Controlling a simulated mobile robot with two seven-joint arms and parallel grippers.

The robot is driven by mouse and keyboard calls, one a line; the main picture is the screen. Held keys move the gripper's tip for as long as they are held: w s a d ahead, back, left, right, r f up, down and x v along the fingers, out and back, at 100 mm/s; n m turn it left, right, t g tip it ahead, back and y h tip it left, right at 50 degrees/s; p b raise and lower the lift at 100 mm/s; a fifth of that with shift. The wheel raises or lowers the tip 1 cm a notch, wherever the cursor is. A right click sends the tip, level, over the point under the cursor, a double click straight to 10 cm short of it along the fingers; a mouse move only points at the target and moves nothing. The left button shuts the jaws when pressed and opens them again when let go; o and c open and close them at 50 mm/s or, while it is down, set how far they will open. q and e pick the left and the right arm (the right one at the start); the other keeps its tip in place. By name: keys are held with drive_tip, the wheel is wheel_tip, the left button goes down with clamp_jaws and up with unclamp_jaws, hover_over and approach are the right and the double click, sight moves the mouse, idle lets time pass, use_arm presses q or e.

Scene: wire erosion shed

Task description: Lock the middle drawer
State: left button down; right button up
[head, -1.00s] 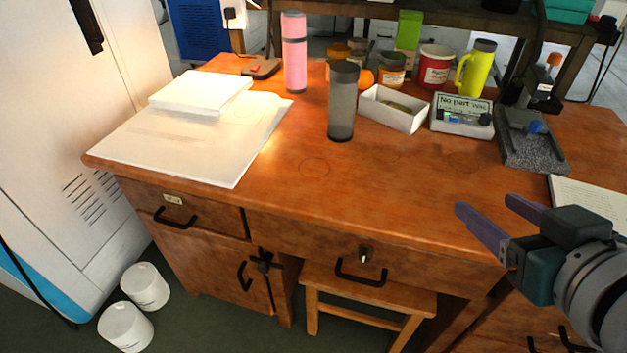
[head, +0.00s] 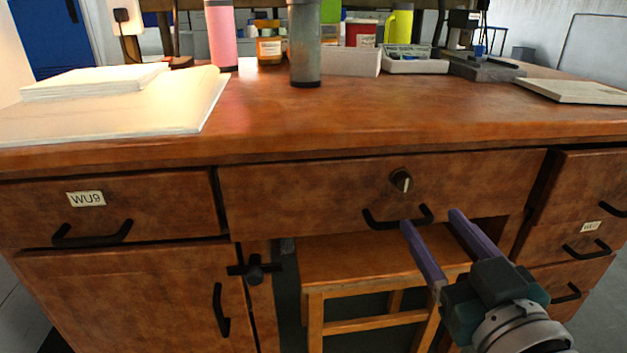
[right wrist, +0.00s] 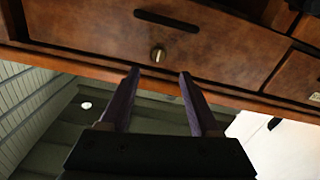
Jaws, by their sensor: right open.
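The middle drawer (head: 300,200) is the wide wooden front under the desk top, and it looks closed. A black bar handle (head: 398,217) is on its lower part. A small metal lock knob (head: 401,181) with a pale grip sits above the handle. My right gripper (head: 430,217) has purple fingers, open and empty, with the tips in front of the handle's right end in the head view. In the right wrist view, which looks inverted, the lock knob (right wrist: 157,54) appears just beyond and between the fingertips (right wrist: 159,72). Contact is not visible. My left gripper is out of view.
A wooden stool (head: 375,260) stands under the drawer. A left drawer (head: 120,207) and a cupboard door (head: 130,300) are beside it, with several right drawers (head: 580,215). The desk top (head: 330,120) holds papers (head: 110,105), a grey cylinder (head: 305,45) and a pink bottle (head: 221,35).

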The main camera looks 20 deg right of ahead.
sight(406, 184)
drive_tip(key=b+x, duration=0.3)
drive_tip(key=x, duration=0.6)
drive_tip(key=shift+d+r, duration=0.1)
clamp_jaws()
